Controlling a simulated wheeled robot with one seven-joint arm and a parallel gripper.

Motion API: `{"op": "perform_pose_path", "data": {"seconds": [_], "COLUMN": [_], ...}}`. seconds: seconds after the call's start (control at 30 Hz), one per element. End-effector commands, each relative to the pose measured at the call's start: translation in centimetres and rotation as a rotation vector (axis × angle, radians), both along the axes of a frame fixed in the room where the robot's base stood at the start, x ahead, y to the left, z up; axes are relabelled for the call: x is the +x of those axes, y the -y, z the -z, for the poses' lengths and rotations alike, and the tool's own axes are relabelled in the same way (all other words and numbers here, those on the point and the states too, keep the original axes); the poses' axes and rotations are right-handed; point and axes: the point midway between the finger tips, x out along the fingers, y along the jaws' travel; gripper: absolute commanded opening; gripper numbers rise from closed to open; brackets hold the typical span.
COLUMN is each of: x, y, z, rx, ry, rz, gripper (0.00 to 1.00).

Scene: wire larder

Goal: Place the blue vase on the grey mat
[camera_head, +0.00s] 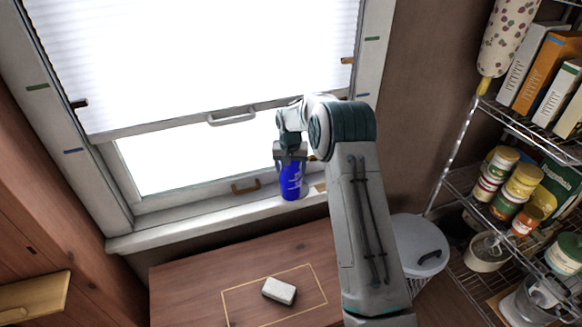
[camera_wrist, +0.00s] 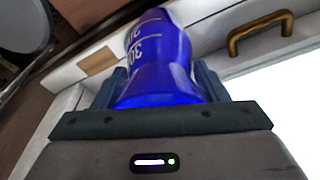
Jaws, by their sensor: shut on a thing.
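The blue vase (camera_head: 291,182) has white markings and hangs below my gripper (camera_head: 290,158), in front of the window sill. In the wrist view the vase (camera_wrist: 160,62) sits between the two dark fingers of my gripper (camera_wrist: 160,92), which is shut on it. I cannot tell whether the vase touches the sill or is held just clear of it. I make out no grey mat in either view.
A wooden table (camera_head: 195,278) below bears a thin tan rectangular outline and a pale block (camera_head: 279,290). A lidded white bin (camera_head: 418,258) and a wire shelf of jars (camera_head: 505,185) stand at right. The window handle (camera_head: 246,186) is close left of the vase.

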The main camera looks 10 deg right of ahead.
Motion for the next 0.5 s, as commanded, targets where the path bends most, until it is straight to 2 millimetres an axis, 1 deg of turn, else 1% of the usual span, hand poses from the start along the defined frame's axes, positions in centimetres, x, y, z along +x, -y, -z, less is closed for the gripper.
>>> {"op": "perform_pose_path", "data": {"seconds": [0.03, 0.07, 0.1, 0.13, 0.4, 0.5], "x": [0.03, -0.02, -0.02, -0.02, -0.02, -0.01], "y": [-0.02, -0.02, -0.02, -0.01, 0.00, 0.02], "z": [0.24, 0.33, 0.24, 0.24, 0.18, -0.30], "rx": [0.000, 0.000, 0.000, 0.000, 0.000, 0.000], "ry": [0.001, -0.001, -0.001, -0.001, -0.001, 0.000], "rz": [0.000, 0.000, 0.000, 0.000, 0.000, 0.000], "gripper": [0.11, 0.70, 0.81, 0.89, 0.89, 0.89]}}
